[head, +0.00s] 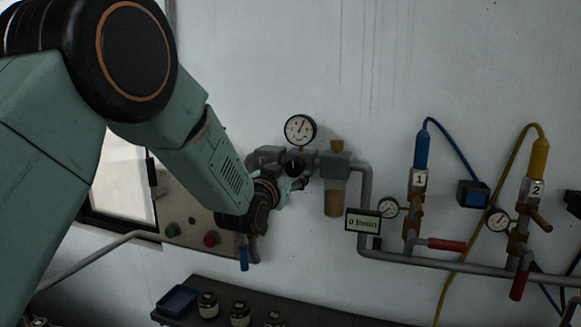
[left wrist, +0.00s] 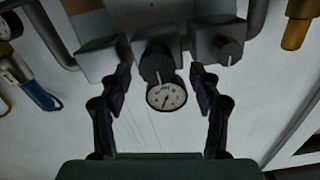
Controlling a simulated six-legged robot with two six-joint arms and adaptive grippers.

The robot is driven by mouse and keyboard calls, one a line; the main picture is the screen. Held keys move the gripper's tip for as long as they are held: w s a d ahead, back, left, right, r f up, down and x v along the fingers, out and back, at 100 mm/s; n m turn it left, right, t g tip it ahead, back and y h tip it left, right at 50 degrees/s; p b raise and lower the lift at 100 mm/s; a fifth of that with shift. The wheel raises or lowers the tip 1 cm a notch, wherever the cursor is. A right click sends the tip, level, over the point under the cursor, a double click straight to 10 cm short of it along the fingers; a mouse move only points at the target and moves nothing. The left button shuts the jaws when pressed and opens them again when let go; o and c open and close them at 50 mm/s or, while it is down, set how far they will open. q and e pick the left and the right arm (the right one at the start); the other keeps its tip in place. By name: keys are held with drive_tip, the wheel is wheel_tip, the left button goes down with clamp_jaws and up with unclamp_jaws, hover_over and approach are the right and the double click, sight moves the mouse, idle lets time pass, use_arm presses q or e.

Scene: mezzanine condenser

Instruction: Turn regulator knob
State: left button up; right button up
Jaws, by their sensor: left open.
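The regulator (head: 293,160) is a grey body in the wall pipework, with a round white gauge (head: 300,130) above it. In the left wrist view the dark round regulator knob (left wrist: 157,68) faces me, with the gauge (left wrist: 166,97) just below it in that picture. My left gripper (head: 300,181) is at the regulator, partly hiding it in the head view. In the left wrist view its two dark fingers (left wrist: 161,78) are apart, one on each side of the knob and gauge, with nothing gripped. Contact with the knob cannot be told. My right gripper is not in view.
A grey block with a small dark knob (left wrist: 229,50) sits beside the regulator. A filter with an amber bowl (head: 334,202) hangs right of it, near a flow display (head: 363,221). Numbered blue (head: 422,150) and yellow (head: 539,158) fittings stand farther right. A dark shelf (head: 300,310) with jars lies below.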

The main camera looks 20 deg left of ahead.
sight(294, 167)
use_arm(q)
drive_tip(key=shift+w+d, duration=0.15)
drive_tip(key=shift+w, duration=0.45)
drive_tip(key=shift+w+d+r, duration=0.1)
drive_tip(key=shift+w+d, duration=0.15)
drive_tip(key=shift+w, duration=0.15)
drive_tip(key=shift+s+a+r, duration=0.1)
drive_tip(key=shift+a, duration=0.2)
drive_tip(key=shift+w+d+f, duration=0.15)
drive_tip(key=shift+w+f, duration=0.05)
drive_tip(key=shift+w, duration=0.1)
drive_tip(key=c, duration=0.4)
drive_tip(key=shift+c, duration=0.9)
drive_tip(key=shift+s, duration=0.1)
drive_tip(key=c, duration=0.3)
drive_tip(key=shift+c, duration=1.2)
